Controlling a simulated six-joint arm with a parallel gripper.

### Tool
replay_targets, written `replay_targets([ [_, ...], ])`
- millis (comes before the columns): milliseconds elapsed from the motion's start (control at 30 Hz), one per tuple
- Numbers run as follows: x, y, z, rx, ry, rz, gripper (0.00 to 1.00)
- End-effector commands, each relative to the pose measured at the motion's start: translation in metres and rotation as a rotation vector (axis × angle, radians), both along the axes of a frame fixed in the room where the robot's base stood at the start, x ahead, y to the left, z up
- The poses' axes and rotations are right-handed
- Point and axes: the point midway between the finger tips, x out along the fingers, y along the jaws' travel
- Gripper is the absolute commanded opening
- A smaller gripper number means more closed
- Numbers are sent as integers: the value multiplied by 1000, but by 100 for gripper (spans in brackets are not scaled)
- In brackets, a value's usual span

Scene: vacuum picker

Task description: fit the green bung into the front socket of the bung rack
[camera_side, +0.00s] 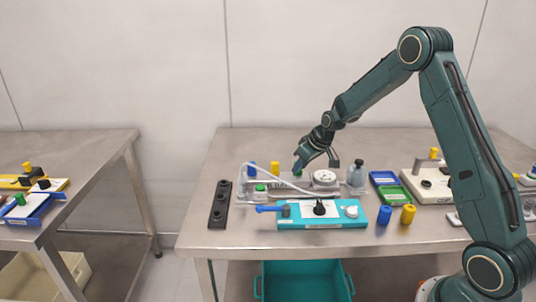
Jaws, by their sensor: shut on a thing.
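My gripper (299,165) is above the back of the bench, its tip pointing down and left. It is shut on a small green piece that looks like the green bung (297,172); the fingers partly hide it. The black bung rack (214,208) lies lengthwise near the bench's left edge, to the left of and nearer the camera than my gripper. Its round sockets form a row and look empty, including the front socket (217,216).
Between gripper and rack stands an apparatus with a pale curved hose (272,174) and a green-topped part (260,188). A teal-based device (345,222) is in front. Blue (384,215) and yellow (408,214) cylinders and a grey bottle (357,176) stand nearby.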

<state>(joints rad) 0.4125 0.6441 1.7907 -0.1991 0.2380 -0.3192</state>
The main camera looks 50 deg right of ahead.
Motion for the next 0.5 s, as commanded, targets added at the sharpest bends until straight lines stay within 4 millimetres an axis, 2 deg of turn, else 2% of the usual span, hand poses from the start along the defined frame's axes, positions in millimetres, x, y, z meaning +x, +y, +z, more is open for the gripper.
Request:
replay_targets([
  [500,0,0,11,0,0,0,0],
])
